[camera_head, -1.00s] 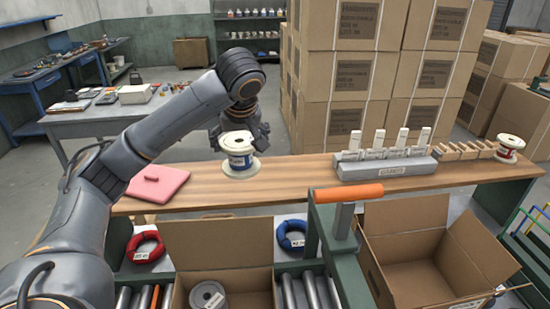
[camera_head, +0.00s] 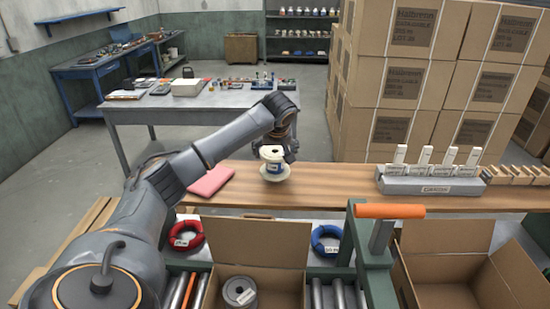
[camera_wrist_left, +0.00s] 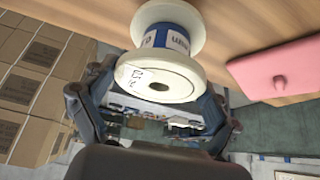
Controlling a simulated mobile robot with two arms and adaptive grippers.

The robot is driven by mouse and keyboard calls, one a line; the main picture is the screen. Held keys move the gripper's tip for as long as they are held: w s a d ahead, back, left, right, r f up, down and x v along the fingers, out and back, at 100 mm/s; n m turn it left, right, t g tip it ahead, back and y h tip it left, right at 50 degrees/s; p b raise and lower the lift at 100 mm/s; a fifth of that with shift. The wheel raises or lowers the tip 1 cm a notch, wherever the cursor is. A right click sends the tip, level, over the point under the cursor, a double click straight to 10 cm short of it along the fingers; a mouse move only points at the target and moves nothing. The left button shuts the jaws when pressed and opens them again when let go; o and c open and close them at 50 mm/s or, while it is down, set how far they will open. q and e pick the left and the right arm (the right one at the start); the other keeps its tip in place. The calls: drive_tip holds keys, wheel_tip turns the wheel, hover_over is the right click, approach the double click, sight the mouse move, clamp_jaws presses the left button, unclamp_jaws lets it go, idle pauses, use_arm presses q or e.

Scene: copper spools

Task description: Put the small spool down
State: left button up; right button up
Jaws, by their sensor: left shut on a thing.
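The small spool (camera_head: 271,155) is white with a blue label and stands upright at the wooden bench (camera_head: 330,184), right of the pink pad (camera_head: 211,180). My left gripper (camera_head: 284,146) is shut on it from behind. I cannot tell whether the lower flange touches the bench top. In the left wrist view the spool (camera_wrist_left: 160,77) fills the upper middle between the fingers, with the pink pad (camera_wrist_left: 280,67) to its right. My right gripper is not in view.
A grey block with white upright pieces (camera_head: 430,182) stands on the bench to the right. Open cardboard boxes (camera_head: 265,240) and an orange-handled green post (camera_head: 390,211) are in front. Stacked cartons (camera_head: 390,90) stand behind. Bench between spool and block is clear.

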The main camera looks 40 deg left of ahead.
use_arm(q)
wheel_tip(320, 180, down, 2)
drive_tip(key=shift+f+p, duration=0.1)
drive_tip(key=shift+p, duration=0.9)
drive_tip(key=shift+a+f, duration=0.1)
drive_tip(key=shift+f, duration=0.3)
drive_tip(key=shift+f, duration=0.15)
drive_tip(key=o, duration=1.2)
